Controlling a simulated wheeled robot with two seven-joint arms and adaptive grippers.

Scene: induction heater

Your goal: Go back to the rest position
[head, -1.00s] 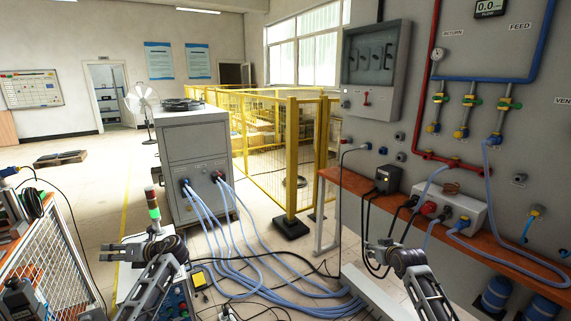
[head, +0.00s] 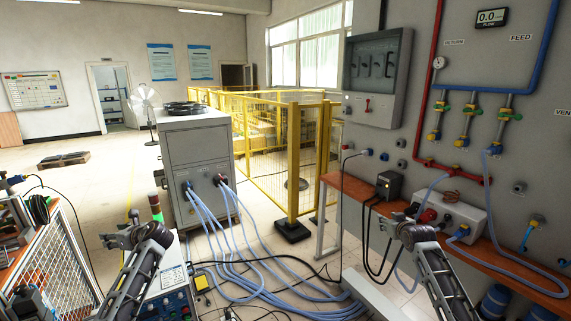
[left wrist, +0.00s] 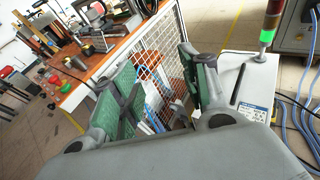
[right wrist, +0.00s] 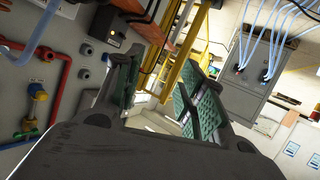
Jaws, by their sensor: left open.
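My left gripper (head: 118,238) is in the lower left of the head view, above the white control box with the stack light. In the left wrist view its two green-padded fingers (left wrist: 155,88) stand wide apart with nothing between them. My right gripper (head: 397,224) is at the lower right of the head view, in front of the wooden shelf on the wall. In the right wrist view its green-padded fingers (right wrist: 162,92) are apart and empty.
A grey cabinet (head: 198,160) with blue hoses stands mid-left. The wooden shelf (head: 351,188) with a white connector box (head: 455,212) runs along the right wall. A mesh-sided workbench (head: 66,249) is at the left. Hoses and cables (head: 257,287) cover the floor between my arms.

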